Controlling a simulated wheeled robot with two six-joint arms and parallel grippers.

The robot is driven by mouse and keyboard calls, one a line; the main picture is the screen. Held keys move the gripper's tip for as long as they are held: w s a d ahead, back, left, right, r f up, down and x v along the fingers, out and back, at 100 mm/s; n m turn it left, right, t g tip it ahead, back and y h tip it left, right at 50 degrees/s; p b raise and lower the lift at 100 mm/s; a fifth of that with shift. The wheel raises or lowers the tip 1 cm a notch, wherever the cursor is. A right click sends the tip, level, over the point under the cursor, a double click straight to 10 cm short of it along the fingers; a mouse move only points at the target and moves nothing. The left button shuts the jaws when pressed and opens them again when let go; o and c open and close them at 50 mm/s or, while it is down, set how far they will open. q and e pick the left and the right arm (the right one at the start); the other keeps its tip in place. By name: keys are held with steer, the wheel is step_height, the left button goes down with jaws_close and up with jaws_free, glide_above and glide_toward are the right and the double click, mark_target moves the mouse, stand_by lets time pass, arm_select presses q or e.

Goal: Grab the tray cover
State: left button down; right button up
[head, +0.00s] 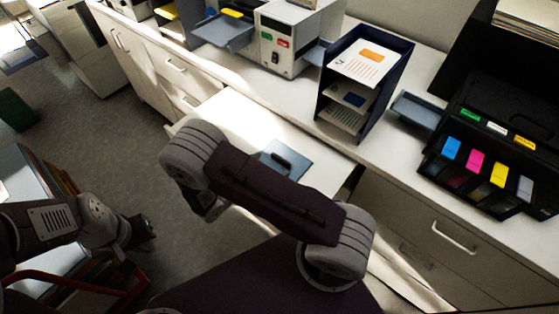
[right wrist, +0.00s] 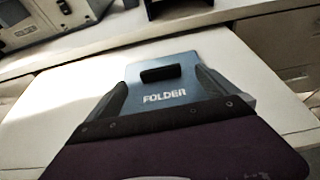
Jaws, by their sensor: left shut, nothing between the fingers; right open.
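The tray cover looks to be a flat blue-grey plate (head: 288,158) with a dark handle, lying on a white pull-out surface (head: 228,112). In the right wrist view the plate (right wrist: 172,112) shows the word FOLDER and a black handle (right wrist: 160,74). My right gripper (right wrist: 162,86) is open, one finger toward each side of the plate. Whether the fingers touch it is unclear. In the head view my right arm hides that gripper and part of the plate. My left gripper (head: 142,234) is shut and empty at the lower left, away from the plate.
On the white counter stand a dark blue paper rack (head: 364,85), a white machine (head: 284,42) and a black printer (head: 490,150) with coloured cartridges. A red-framed cart (head: 130,290) is near my left arm. Grey floor (head: 105,130) lies open at left.

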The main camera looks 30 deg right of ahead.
mark_target(279, 160)
steer(key=shift+w+d+f, duration=0.1)
steer(key=shift+w+d, duration=0.05)
steer(key=shift+d, duration=0.25)
steer(key=shift+p+x, duration=0.9)
steer(key=shift+x, duration=1.45)
steer(key=shift+w+f, duration=0.2)
steer(key=shift+f, duration=0.05)
steer(key=shift+s+r, duration=0.1)
steer(key=shift+s, duration=0.05)
steer(key=c, duration=1.5)
steer(key=shift+c, duration=0.2)
steer(key=shift+r, duration=0.1)
